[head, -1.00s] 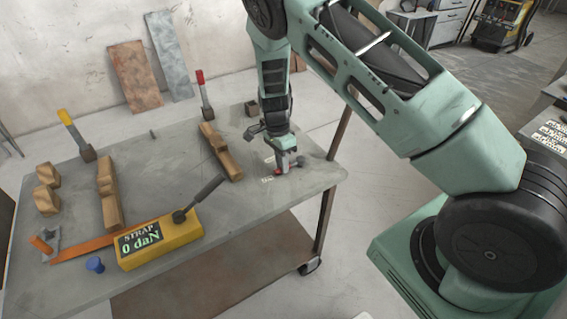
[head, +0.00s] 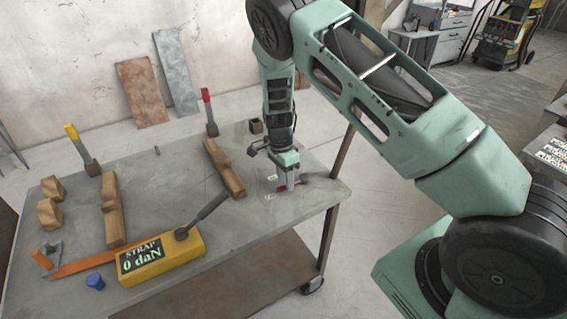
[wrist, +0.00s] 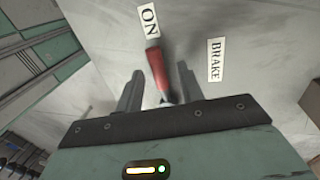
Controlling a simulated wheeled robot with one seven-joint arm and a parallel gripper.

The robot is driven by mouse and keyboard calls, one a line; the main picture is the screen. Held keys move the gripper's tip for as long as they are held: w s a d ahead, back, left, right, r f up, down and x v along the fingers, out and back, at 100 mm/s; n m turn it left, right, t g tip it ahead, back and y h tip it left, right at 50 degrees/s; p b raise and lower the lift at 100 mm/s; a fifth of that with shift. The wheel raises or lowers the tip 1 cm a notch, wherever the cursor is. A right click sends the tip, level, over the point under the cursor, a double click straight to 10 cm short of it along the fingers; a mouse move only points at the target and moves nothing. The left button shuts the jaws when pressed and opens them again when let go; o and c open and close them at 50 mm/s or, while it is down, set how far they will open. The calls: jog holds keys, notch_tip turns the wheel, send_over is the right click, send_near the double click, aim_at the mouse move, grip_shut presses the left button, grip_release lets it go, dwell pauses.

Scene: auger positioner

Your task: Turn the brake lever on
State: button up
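The brake lever has a red handle (wrist: 156,66) and a dark lower end, and stands at the table's right side. In the head view only a little of the red lever (head: 281,188) shows beside my gripper (head: 289,185). In the wrist view my gripper (wrist: 160,72) is open, with one finger on each side of the lever. Gaps show between the fingers and the red handle, so it is not gripped. The white ON label (wrist: 149,22) is just beyond the handle's end. The BRAKE label (wrist: 215,60) is to the right of the right finger.
A yellow STRAP display box (head: 165,258) reading 0 daN, with a dark lever, stands at the table's front. A wooden block (head: 224,168), a red-handled clamp (head: 208,113) and a yellow-handled clamp (head: 82,150) are further left. The table's (head: 235,228) front middle is clear.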

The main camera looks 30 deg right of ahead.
jog(key=w+r, duration=0.3)
jog(key=r, duration=1.3)
jog(key=shift+w+r+b, duration=0.15)
jog(key=shift+r+b, duration=0.25)
jog(key=shift+b, duration=0.05)
